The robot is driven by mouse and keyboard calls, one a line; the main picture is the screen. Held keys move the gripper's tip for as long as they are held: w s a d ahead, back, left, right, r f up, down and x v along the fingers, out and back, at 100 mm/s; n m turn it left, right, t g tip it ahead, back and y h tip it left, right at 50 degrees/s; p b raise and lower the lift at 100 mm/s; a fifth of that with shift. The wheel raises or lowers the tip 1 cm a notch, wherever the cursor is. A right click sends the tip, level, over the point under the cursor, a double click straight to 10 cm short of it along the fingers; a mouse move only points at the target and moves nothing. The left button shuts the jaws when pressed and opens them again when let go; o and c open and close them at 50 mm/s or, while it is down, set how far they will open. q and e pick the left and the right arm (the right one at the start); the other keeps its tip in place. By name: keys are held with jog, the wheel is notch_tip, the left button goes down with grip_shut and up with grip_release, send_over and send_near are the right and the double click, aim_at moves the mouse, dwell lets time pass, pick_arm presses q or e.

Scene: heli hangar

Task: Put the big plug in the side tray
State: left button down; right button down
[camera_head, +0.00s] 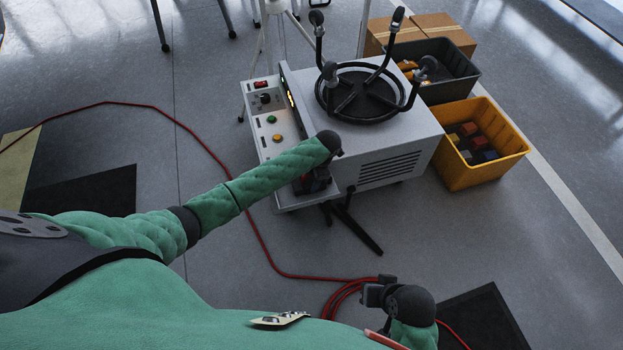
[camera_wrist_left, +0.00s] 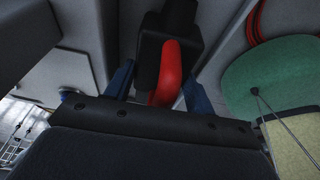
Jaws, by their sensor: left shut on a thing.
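The big plug appears in the left wrist view as a black block with a curved red handle (camera_wrist_left: 168,70). My left gripper (camera_wrist_left: 158,88) is shut on it, with one blue-grey finger on each side of the red handle. In the head view my left gripper (camera_head: 318,182) is at the near side of the white machine (camera_head: 385,150), and my forearm hides most of it and the plug. Whether the plug touches the machine cannot be told. The side tray cannot be made out for certain. My right gripper (camera_head: 374,294) is low at the right, away from the machine; its jaws are unclear.
A control panel (camera_head: 270,122) with buttons is on the machine's left. A black ring with upright prongs (camera_head: 365,95) tops the machine. A yellow crate (camera_head: 480,170) and a dark crate (camera_head: 455,85) stand to the right. A red cable (camera_head: 230,185) crosses the floor.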

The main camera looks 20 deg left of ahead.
pick_arm(q)
jog(key=c, duration=0.5)
grip_release()
jog(key=shift+f, duration=0.1)
